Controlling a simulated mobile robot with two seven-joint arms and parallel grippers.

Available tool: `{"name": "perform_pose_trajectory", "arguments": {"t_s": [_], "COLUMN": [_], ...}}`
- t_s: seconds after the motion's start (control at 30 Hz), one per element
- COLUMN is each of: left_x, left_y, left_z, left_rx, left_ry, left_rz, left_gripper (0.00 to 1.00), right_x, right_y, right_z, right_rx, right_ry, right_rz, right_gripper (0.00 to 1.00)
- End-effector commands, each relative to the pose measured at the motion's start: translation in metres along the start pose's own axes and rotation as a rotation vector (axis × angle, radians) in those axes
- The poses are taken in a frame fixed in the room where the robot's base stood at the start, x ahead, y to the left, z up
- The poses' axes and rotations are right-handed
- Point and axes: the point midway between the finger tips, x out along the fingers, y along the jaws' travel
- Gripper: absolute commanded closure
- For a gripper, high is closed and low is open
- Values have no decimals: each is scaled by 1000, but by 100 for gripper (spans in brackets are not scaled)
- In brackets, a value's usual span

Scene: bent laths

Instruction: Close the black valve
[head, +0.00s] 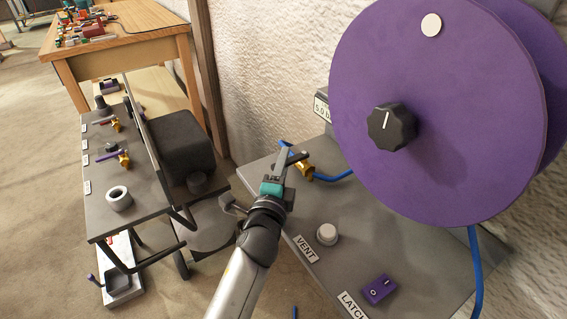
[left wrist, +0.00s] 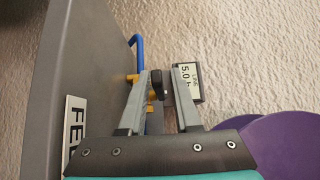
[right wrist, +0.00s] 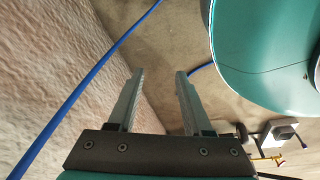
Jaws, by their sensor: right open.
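The black valve has a brass body (head: 303,169) on the grey panel, joined to a blue hose, and a dark handle (head: 298,157). In the left wrist view its black handle (left wrist: 157,86) shows between my left fingers, with some brass (left wrist: 132,78) behind the left finger. My left gripper (head: 288,153) is at the valve; its fingers (left wrist: 163,90) are apart, one on each side of the handle. The left finger looks close to the handle; I cannot tell whether they touch. My right gripper (right wrist: 157,75) is open and empty, seen only in its own wrist view.
A large purple reel (head: 440,60) with a black knob (head: 391,127) overhangs the grey panel (head: 345,220). The panel bears a white button (head: 327,233) and a purple switch (head: 380,289). A gauge display (left wrist: 187,82) is beside the valve. A cart (head: 130,220) stands left.

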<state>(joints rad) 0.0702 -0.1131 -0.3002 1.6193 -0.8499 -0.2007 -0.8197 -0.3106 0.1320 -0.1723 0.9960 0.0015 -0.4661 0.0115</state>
Motion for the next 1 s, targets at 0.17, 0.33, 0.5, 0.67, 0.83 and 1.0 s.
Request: {"name": "perform_pose_trajectory", "arguments": {"t_s": [0.17,0.33,0.5,0.67,0.83,1.0], "left_x": [0,-1,-11,-33,-61,-88], "left_y": [1,2,2,1,2,2], "left_z": [0,0,0,0,0,0], "left_rx": [0,0,-1,-1,-2,-2], "left_ry": [1,1,1,1,0,0], "left_rz": [2,3,5,5,6,5], "left_gripper": [57,57,57,57,57,57], "right_x": [0,0,0,2,2,3], "right_y": [0,0,1,7,12,14], "right_z": [0,0,6,20,30,36], "right_rx": [0,0,1,-1,-2,-3], "right_ry": [0,1,-3,-9,-9,-9], "right_rz": [0,0,1,8,13,16], "right_gripper": [50,50,50,50,50,50]}}
